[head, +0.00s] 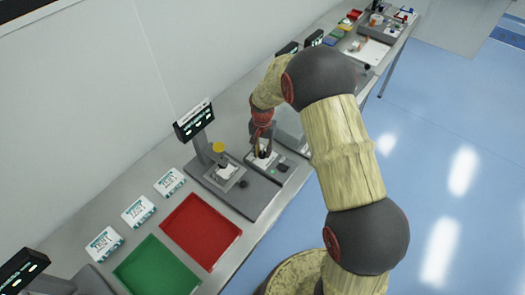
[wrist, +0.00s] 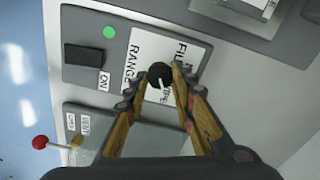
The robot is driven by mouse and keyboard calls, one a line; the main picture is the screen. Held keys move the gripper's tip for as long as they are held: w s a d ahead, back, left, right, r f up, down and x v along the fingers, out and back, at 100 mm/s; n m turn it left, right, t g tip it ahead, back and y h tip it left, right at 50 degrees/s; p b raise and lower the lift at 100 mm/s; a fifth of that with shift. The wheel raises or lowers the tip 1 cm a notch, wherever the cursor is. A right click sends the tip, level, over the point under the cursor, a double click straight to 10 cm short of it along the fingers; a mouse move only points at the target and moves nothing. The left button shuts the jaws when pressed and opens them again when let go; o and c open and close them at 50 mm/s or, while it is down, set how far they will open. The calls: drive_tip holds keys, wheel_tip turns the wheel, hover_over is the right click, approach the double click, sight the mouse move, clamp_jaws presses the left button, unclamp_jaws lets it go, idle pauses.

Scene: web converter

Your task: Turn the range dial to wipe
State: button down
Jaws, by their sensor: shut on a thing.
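The range dial (wrist: 160,74) is a round black knob with a white pointer mark, on a white label plate (wrist: 148,46) in the wrist view. In the head view my gripper (head: 263,147) reaches down to the grey panel on the bench, and the dial is too small there to read.
A black switch marked "ON" (wrist: 83,57) and a green light (wrist: 109,32) sit beside the plate. A red-knobbed lever (wrist: 40,142) stands at lower left. Red (head: 201,230) and green (head: 156,268) trays and several small white boxes (head: 138,211) lie along the bench.

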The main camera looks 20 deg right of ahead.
sight(262, 153)
idle(0.4)
drive_tip(key=c, duration=1.6)
unclamp_jaws()
drive_tip(key=shift+o, duration=0.5)
drive_tip(key=shift+r, duration=0.1)
wheel_tip(262, 153, up, 12)
